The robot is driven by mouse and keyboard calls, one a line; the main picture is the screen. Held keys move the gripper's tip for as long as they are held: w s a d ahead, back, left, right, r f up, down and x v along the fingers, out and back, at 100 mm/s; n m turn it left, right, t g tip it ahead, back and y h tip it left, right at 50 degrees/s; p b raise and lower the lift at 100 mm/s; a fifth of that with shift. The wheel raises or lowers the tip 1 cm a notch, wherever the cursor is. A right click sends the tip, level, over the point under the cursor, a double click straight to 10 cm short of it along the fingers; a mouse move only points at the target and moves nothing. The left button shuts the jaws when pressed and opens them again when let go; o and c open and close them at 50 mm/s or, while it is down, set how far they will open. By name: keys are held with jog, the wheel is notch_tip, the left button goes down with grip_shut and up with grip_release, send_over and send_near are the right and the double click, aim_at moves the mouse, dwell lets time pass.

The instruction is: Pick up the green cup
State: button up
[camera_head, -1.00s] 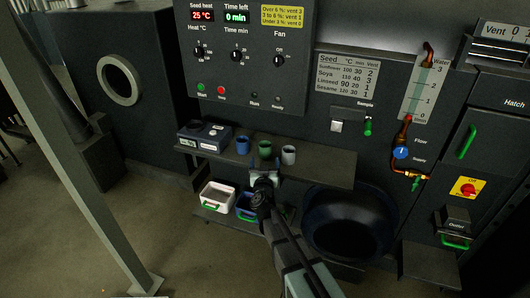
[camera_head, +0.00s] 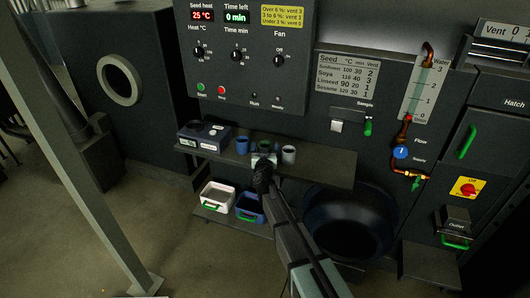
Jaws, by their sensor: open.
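The green cup (camera_head: 264,146) stands on the dark shelf between a blue cup (camera_head: 242,145) on its left and a grey cup (camera_head: 289,154) on its right. My gripper (camera_head: 264,158) is at the green cup, reaching in from the front, and covers the cup's lower part. The jaws are open. Whether the fingers are on both sides of the cup is too small to tell.
The dark shelf (camera_head: 325,169) has free room to the right of the grey cup. A scale-like device (camera_head: 203,136) stands at its left end. Below are a white bin (camera_head: 219,196) and a blue bin (camera_head: 249,208). A large dark round basin (camera_head: 350,222) is at the lower right.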

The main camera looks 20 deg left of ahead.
jog(key=c, duration=1)
jog(key=shift+s, duration=0.1)
jog(key=shift+c, duration=0.2)
